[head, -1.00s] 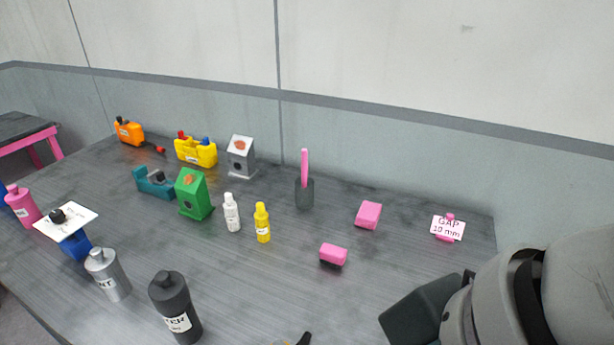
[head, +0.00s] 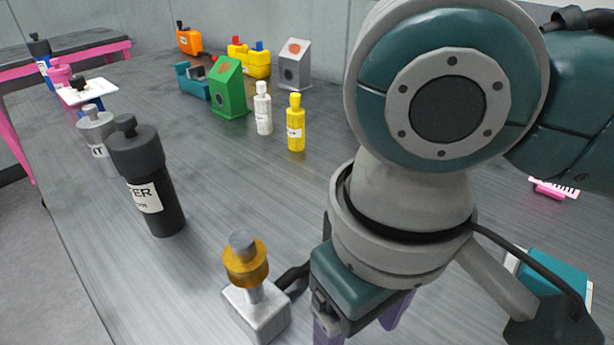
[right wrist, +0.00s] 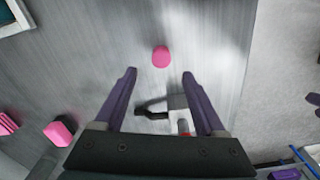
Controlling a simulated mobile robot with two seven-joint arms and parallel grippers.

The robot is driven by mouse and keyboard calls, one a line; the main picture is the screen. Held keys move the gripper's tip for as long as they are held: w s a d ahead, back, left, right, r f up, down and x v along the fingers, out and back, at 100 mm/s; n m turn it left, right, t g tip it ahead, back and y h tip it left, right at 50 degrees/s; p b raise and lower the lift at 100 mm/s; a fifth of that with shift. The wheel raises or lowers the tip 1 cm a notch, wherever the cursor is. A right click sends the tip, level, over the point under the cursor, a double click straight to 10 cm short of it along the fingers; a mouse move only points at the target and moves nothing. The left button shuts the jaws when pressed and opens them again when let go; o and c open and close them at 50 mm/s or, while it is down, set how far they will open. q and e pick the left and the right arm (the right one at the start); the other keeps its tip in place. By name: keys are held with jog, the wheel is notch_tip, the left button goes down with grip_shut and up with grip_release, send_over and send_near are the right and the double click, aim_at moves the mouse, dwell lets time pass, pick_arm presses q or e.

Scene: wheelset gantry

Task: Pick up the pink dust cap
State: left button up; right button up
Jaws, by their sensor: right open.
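The pink dust cap (right wrist: 161,57) is a small rounded pink piece on the grey bench in the right wrist view. It lies just beyond and between the fingertips, apart from both. In the head view I cannot see it; my right arm covers much of the bench. My right gripper (right wrist: 159,73) is open and empty, its two purple fingers spread. In the head view it (head: 362,322) points down at the lower middle, its fingertips partly cut off by the frame. My left gripper does not show clearly in either view.
A metal block with an amber ring (head: 246,264) stands left of my right gripper. A black bottle (head: 146,180), a yellow bottle (head: 296,128) and a white bottle (head: 263,113) stand farther back. A pink block (right wrist: 60,131) lies left in the wrist view. The bench edge runs right of the cap.

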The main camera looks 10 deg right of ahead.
jog(key=f, duration=0.3)
jog(key=f+b, duration=0.1)
jog(key=f, duration=0.1)
jog(key=shift+s+f, duration=0.3)
jog(key=shift+f, duration=0.05)
grip_shut()
